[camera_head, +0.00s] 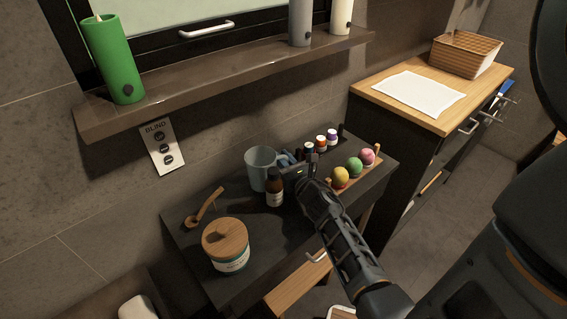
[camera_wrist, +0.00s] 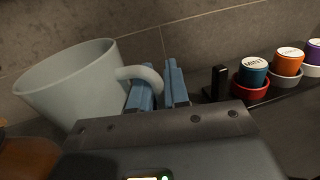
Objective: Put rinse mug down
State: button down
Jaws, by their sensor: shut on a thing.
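The rinse mug (camera_head: 261,168) is pale grey-blue and open at the top, over the back of the dark vanity table (camera_head: 190,232). In the wrist view the mug (camera_wrist: 70,85) fills the left side and looks tilted, its handle reaching between my blue fingers. My gripper (camera_head: 290,159), also in the wrist view (camera_wrist: 158,82), is shut on that handle, to the right of the mug body. A brown bottle partly hides the mug's lower part in the head view. I cannot tell whether its base touches the table.
The brown bottle (camera_head: 275,188) stands close in front of the mug. A wooden-lidded jar (camera_head: 227,245) and a wooden holder (camera_head: 203,208) are at the left. Several small capped jars (camera_head: 321,142) and a tray of coloured balls (camera_head: 354,171) are at the right. A shelf (camera_head: 230,78) overhangs behind.

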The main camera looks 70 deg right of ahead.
jog(key=shift+f, duration=0.25)
jog(key=shift+f, duration=0.1)
jog(key=c, duration=1.1)
grip_release()
